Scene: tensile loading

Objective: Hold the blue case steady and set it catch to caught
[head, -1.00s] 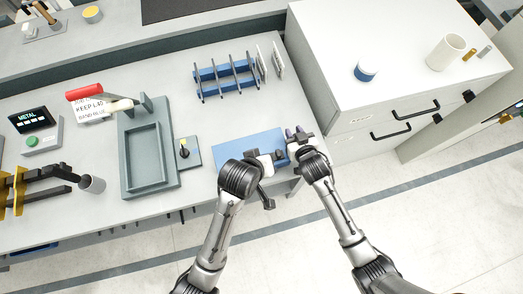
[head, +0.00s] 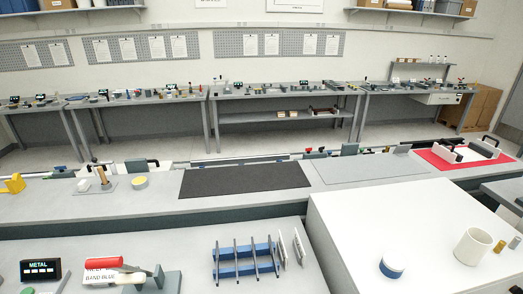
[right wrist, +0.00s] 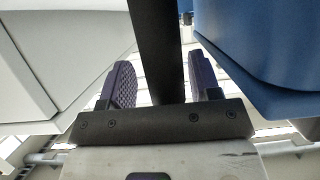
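The blue case (right wrist: 262,45) fills the upper right of the right wrist view, close beside my right gripper. Its catch cannot be made out. My right gripper (right wrist: 160,82) shows two purple ribbed finger pads standing apart. A dark bar (right wrist: 156,40) runs down from the top edge into the gap between them; I cannot tell what it belongs to or whether it touches a pad. The head view now looks out across the room, so the blue case and both grippers are outside it. My left gripper is in neither current view.
A pale box-like surface (right wrist: 35,70) lies left of my right gripper. In the head view, a blue rack (head: 245,262), a red-handled tool (head: 104,262) and a METAL display (head: 40,270) stand on the near table. A white cabinet (head: 400,225) stands at right.

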